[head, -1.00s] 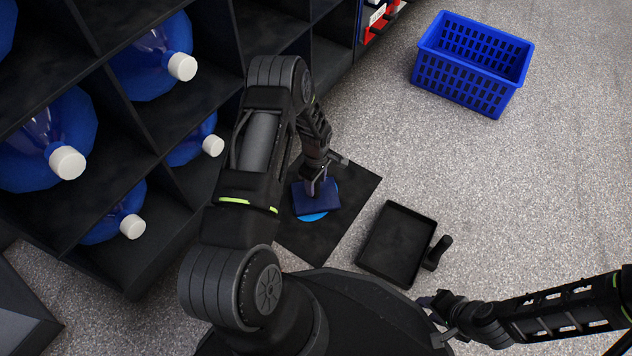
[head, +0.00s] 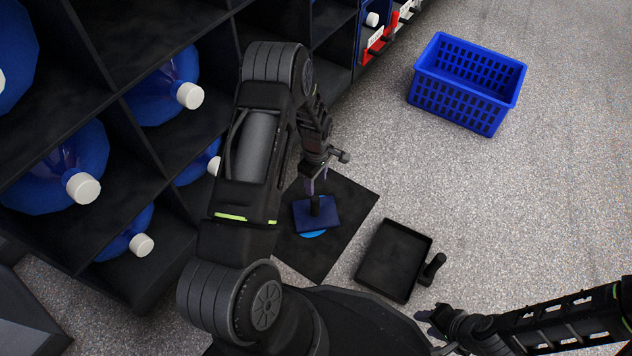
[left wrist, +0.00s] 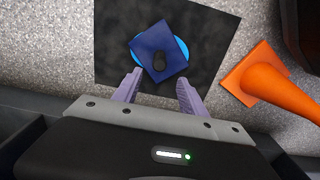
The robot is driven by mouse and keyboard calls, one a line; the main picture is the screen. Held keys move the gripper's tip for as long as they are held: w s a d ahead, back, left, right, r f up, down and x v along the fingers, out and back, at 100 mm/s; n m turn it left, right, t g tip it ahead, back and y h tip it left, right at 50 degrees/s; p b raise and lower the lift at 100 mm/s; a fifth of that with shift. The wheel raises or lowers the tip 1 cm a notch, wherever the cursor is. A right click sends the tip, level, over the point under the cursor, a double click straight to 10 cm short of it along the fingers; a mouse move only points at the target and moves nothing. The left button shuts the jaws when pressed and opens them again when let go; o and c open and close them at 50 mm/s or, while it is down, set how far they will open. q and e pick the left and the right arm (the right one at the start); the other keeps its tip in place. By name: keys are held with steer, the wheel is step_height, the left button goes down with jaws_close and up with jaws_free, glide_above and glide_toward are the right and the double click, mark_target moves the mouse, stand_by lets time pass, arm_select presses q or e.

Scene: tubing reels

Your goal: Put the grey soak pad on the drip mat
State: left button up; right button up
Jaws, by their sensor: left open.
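A dark blue square pad (head: 329,212) with an upright black knob lies on the black mat (head: 345,190), over a bright blue disc (head: 313,234) that shows past its edges. I see no grey pad. The left wrist view also shows the pad (left wrist: 172,45), turned on the disc, and the mat (left wrist: 112,60). My left gripper (head: 317,184) is open and empty, just above the knob; its two purple fingers (left wrist: 159,84) stand apart from it. My right gripper (head: 437,328) is at the lower right, its jaws too unclear to read.
A black tray with a handle (head: 370,280) lies right of the mat. A blue basket (head: 460,103) stands farther back. A dark shelf (head: 165,215) with large blue bottles is on the left. An orange cone (left wrist: 262,75) stands beside the mat. Open floor lies to the right.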

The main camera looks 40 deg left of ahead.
stand_by(0.6)
arm_select(q)
steer(key=s+d+m+h, duration=0.1)
steer(key=s+d+m, duration=0.4)
steer(key=d, duration=0.4)
steer(key=s+d+r+m+t+h, duration=0.1)
steer(key=s+d+m, duration=0.4)
steer(key=s+d, duration=0.2)
steer(key=s+d+m+h, duration=0.1)
steer(key=s+d+m, duration=0.5)
steer(key=d, duration=0.6)
steer(key=shift+s+r+h, duration=0.15)
steer(key=shift+r+h, duration=0.15)
steer(key=shift+h, duration=0.1)
steer(key=shift+a, duration=0.15)
